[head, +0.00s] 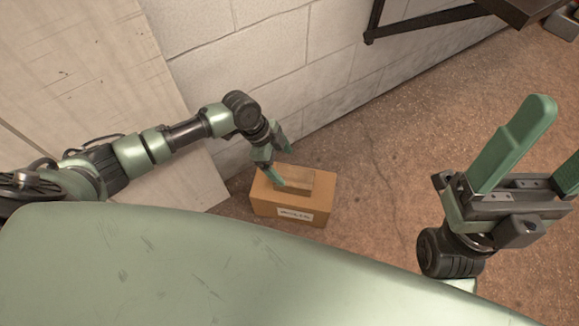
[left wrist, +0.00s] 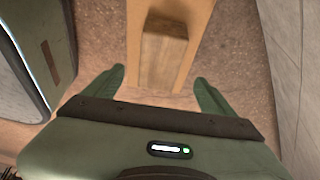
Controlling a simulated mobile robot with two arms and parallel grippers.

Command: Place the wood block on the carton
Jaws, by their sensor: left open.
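The wood block (head: 297,180) lies on top of the cardboard carton (head: 265,204), which stands on the floor near the wall and has a white label on its front. In the left wrist view the block (left wrist: 163,60) lies lengthwise on the carton's top (left wrist: 200,22), just ahead of the fingers. My left gripper (head: 280,166) is open and empty, its fingertips close to the block at the carton's left side. In the wrist view its fingers (left wrist: 158,90) are spread wider than the block, with a gap on each side. My right gripper (head: 552,132) is open and empty, far to the right.
A pale block wall (head: 265,75) runs behind the carton. A pale wooden panel (head: 90,70) leans at the left. A dark bracketed shelf (head: 440,18) juts out at the top right. The brown floor (head: 380,170) right of the carton is clear.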

